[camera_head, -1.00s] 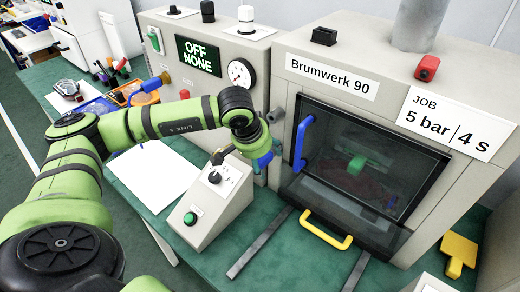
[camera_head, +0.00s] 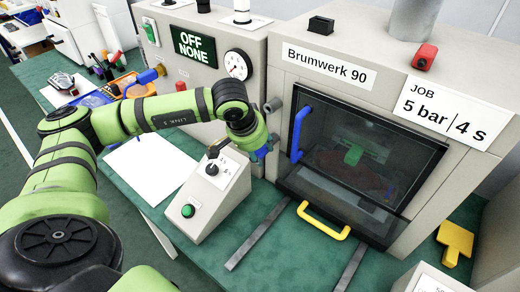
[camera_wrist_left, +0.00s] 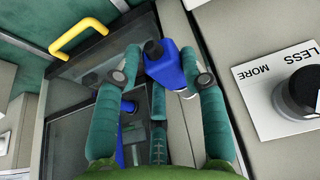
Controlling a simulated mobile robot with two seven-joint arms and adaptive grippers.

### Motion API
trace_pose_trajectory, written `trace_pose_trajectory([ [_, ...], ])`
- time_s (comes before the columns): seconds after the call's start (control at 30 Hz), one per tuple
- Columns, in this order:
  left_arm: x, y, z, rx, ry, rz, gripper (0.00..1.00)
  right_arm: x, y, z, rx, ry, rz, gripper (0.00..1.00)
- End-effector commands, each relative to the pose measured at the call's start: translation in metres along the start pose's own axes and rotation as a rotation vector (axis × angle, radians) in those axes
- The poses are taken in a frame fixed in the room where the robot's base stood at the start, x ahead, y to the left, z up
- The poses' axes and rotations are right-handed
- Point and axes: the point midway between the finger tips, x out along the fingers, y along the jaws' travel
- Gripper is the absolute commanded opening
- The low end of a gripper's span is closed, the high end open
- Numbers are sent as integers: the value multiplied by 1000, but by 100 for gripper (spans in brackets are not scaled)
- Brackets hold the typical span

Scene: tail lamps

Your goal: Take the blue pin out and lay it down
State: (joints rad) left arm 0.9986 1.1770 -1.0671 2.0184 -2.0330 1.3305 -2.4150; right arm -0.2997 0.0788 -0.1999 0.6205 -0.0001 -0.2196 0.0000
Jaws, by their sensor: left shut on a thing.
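The blue pin (camera_wrist_left: 172,68) is between the fingertips of my left gripper (camera_wrist_left: 165,72) in the left wrist view, with a dark knob at one end and a pale end at the other. My left gripper is shut on it. In the head view my left gripper (camera_head: 255,148) is beside the left front edge of the press, and only a little blue of the pin (camera_head: 263,152) shows. A grey round socket (camera_head: 273,104) sticks out just above. I cannot tell whether the pin still touches the press. My right gripper is not in view.
The press (camera_head: 330,60) has a shut glass door with a blue upright handle (camera_head: 301,134) and a yellow handle (camera_head: 323,220). A sloped control box (camera_head: 205,200) stands close below my left gripper. White paper (camera_head: 150,168) lies left. A yellow piece (camera_head: 456,240) lies right.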

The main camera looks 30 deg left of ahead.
Motion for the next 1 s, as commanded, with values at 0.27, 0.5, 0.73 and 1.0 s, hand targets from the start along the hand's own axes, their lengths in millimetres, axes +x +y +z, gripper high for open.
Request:
trace_pose_trajectory([
  [0.27, -2, 0, 10, 0, -5, -1, 3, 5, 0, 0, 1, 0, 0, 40],
  [0.5, -5, 0, 16, 0, -3, -1, 3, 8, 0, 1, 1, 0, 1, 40],
  [0.73, -8, 0, 22, 0, -3, -1, 3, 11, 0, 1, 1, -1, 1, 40],
  [1.0, -9, 0, 23, 0, -3, 0, 3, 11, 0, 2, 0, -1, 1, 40],
])
